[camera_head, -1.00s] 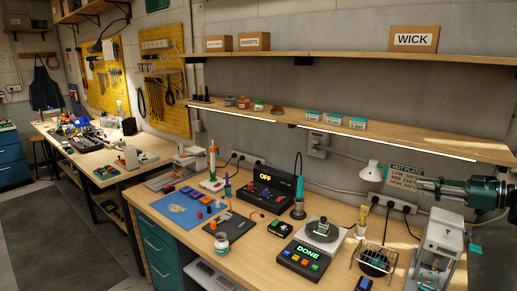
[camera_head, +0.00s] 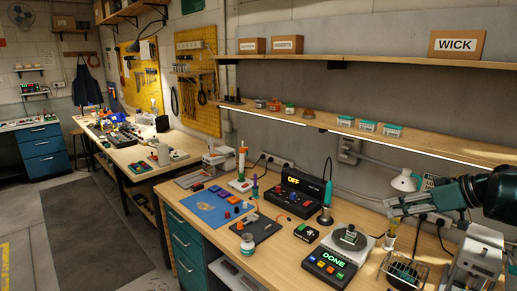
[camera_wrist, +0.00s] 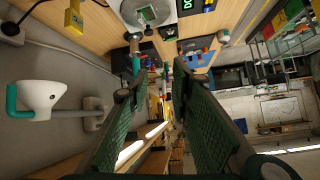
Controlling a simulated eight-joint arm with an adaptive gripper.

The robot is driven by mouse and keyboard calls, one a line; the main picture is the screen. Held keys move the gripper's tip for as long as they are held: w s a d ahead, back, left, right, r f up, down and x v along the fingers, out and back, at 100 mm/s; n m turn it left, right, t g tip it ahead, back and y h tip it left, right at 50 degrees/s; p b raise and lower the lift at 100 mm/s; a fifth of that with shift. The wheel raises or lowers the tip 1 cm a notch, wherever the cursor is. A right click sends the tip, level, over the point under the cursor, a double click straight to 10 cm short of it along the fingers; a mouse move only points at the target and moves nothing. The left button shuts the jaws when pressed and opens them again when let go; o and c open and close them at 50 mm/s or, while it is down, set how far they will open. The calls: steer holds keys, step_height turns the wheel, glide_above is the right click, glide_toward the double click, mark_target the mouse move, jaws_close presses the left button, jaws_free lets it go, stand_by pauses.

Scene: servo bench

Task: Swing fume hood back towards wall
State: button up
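The fume hood is a white conical hood (camera_head: 403,181) near the wall at the right, just beyond my forearm. In the wrist view the white hood (camera_wrist: 42,95) hangs at the left, with a teal piece on its end and a grey arm running to the wall. My gripper (camera_head: 392,205) is in front of the hood, over the back right of the bench. In the wrist view my gripper (camera_wrist: 160,76) is open, with a gap between its green-padded fingers and nothing held. The hood lies outside the fingers, to one side.
The hot plate unit (camera_head: 348,240) and the DONE box (camera_head: 330,266) stand left of my gripper. A wire basket (camera_head: 405,270) is below it. The lit shelf (camera_head: 370,135) runs along the wall above. A soldering iron (camera_head: 327,200) stands upright in its holder further left.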

steer(key=s+a+f+m+g+h+p, duration=0.25)
steer(key=s+a, duration=0.75)
steer(key=a, duration=0.5)
steer(key=s+a+f+m+h, duration=0.1)
steer(key=s+a, duration=0.3)
steer(key=s, duration=0.4)
steer(key=s+a+f+m+t+h+p, duration=0.1)
steer(key=s+a+f+m+h, duration=0.1)
steer(key=s, duration=0.6)
steer(key=shift+a+f+h, duration=0.65)
steer(key=shift+a+f, duration=0.05)
steer(key=shift+a, duration=0.15)
steer(key=shift+t, duration=0.25)
stand_by(0.5)
